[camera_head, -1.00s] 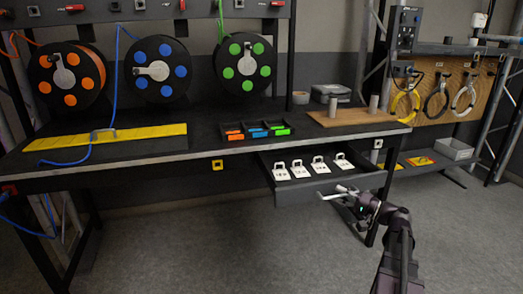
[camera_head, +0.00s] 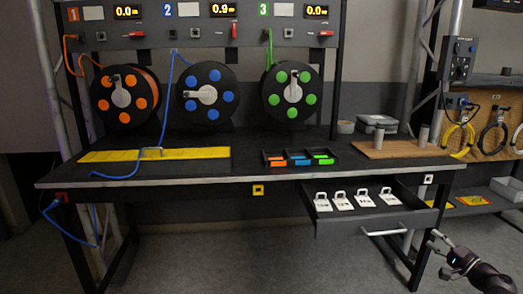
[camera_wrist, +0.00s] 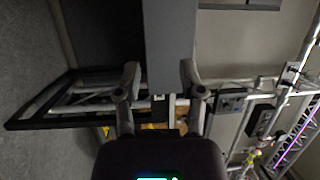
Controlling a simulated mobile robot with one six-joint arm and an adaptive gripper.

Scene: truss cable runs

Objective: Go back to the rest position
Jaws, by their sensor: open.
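My gripper (camera_head: 441,243) is at the lower right of the head view, in front of the bench's right leg and to the right of the open drawer (camera_head: 360,222). It is apart from the drawer handle (camera_head: 385,232). In the wrist view my gripper (camera_wrist: 160,80) shows its two fingers spread apart with nothing held between them. Several white tags (camera_head: 341,201) lie in the drawer.
The bench (camera_head: 250,176) carries orange, blue and green cable reels (camera_head: 207,93), a yellow strip (camera_head: 200,153) with a blue cable, and a small tray (camera_head: 299,163). The open drawer juts out near my arm. The floor in front is clear.

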